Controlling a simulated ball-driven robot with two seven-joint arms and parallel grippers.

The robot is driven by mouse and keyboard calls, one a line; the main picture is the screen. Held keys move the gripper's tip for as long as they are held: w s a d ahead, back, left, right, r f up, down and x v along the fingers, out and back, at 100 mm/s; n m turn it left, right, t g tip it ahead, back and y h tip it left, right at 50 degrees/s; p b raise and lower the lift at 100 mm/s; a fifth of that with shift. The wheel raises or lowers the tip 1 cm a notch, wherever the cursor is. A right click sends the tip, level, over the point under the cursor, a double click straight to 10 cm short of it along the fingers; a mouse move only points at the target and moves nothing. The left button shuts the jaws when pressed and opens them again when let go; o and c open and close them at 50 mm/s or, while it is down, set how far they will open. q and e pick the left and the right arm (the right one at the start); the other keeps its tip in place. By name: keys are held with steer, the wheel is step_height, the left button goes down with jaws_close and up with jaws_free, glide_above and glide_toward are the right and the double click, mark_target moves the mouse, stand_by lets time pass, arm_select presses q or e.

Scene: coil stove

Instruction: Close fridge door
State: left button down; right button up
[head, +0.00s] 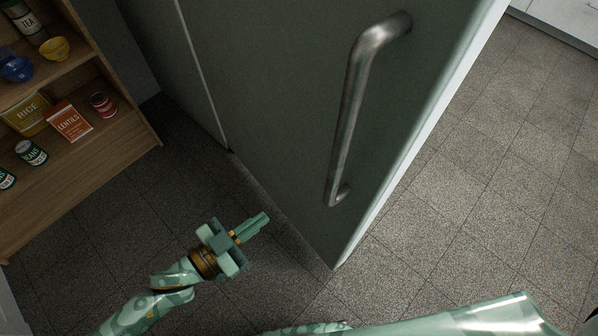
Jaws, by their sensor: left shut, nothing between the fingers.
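The fridge door (270,120) is a grey-green panel that stands open, swung out over the tiled floor. Its metal bar handle (349,115) is on the face toward me, near the door's free edge. The pale edge (425,135) of the door shows on the right. My left gripper (262,220) is shut and empty, in front of the lower part of the door and left of the handle. I cannot tell whether it touches the door. My right gripper is not visible; an arm part of mine crosses the bottom right.
A wooden shelf (130,140) at the left holds a rice package (27,113), a lentils box (69,121), several cans and small bowls. Tiled floor (490,190) is clear to the right of the door. A pale cabinet base (565,18) is at the top right.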

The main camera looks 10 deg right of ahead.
arm_select(q)
step_height(320, 180, up, 2)
steer(key=b, duration=0.4)
glide_toward(324, 176)
steer(key=shift+n+h, duration=0.3)
steer(key=shift+h, duration=0.1)
steer(key=x, duration=0.4)
steer(key=f+x, duration=0.1)
steer(key=x, duration=0.1)
steer(key=shift+w, duration=0.15)
steer(key=shift+w+d+r+b, duration=0.15)
steer(key=shift+w+d+b, duration=0.05)
steer(key=shift+d+b, duration=0.1)
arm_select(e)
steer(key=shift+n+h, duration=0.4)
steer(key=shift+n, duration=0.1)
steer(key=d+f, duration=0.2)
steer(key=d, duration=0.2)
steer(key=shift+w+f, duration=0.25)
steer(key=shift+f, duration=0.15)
